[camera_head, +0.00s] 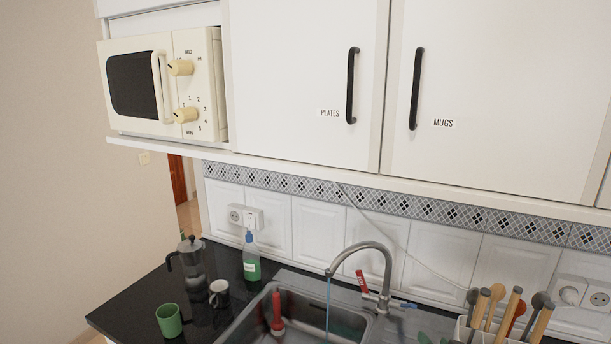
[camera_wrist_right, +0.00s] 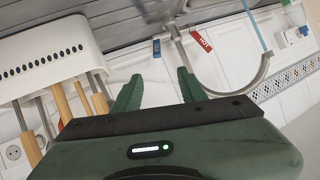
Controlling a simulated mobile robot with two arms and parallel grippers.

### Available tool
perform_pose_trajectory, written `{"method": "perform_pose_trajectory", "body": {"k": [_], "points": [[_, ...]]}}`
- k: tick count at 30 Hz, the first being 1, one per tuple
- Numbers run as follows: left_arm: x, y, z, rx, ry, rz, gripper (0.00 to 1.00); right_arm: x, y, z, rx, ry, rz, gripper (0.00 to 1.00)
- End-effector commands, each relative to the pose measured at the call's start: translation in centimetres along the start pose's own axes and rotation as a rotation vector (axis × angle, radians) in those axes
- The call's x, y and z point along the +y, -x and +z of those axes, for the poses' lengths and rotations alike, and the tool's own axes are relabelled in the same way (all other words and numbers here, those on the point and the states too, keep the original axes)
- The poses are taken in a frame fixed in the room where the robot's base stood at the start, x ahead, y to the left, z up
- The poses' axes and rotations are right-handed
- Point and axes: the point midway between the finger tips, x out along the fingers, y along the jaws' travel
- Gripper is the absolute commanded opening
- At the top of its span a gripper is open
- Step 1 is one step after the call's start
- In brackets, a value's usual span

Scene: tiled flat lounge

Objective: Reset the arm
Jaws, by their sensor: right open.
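My right gripper (camera_head: 434,339) shows only as dark green fingertips at the bottom edge of the head view, right of the tap and beside the utensil holder. In the right wrist view my right gripper (camera_wrist_right: 159,88) has its two green fingers spread apart with nothing between them. It faces the white wall panels and the counter area near the tap. My left gripper is in neither view.
The tap (camera_head: 385,272) stands over the sink (camera_head: 255,310), with a blue stream below its spout. The utensil holder (camera_wrist_right: 45,58) is close to my right gripper. A moka pot (camera_head: 192,262), mug (camera_head: 219,293), green cup (camera_head: 169,320) and soap bottle (camera_head: 251,258) stand left. Cupboards (camera_head: 305,80) hang above.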

Motion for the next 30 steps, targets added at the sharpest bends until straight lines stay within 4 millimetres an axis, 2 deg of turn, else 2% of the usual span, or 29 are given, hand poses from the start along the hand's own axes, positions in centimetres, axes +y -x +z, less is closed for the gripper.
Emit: {"method": "perform_pose_trajectory", "body": {"k": [5,11,14,18,21,30], "points": [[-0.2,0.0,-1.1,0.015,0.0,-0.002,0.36,-0.4,1.8,3.4,-0.075,0.044,0.013,0.42],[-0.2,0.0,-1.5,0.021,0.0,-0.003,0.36,-0.9,5.4,8.7,-0.205,0.123,0.03,0.42],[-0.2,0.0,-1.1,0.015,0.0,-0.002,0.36,-1.2,8.1,11.7,-0.29,0.172,0.035,0.42],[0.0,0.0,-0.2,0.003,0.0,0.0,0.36,-1.3,12.8,15.9,-0.425,0.25,0.036,0.42],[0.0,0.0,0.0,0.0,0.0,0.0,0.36,-1.4,16.1,18.3,-0.513,0.299,0.031,0.42],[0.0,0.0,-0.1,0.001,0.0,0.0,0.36,-1.2,24.2,22.5,-0.717,0.405,0.002,0.42]]}}
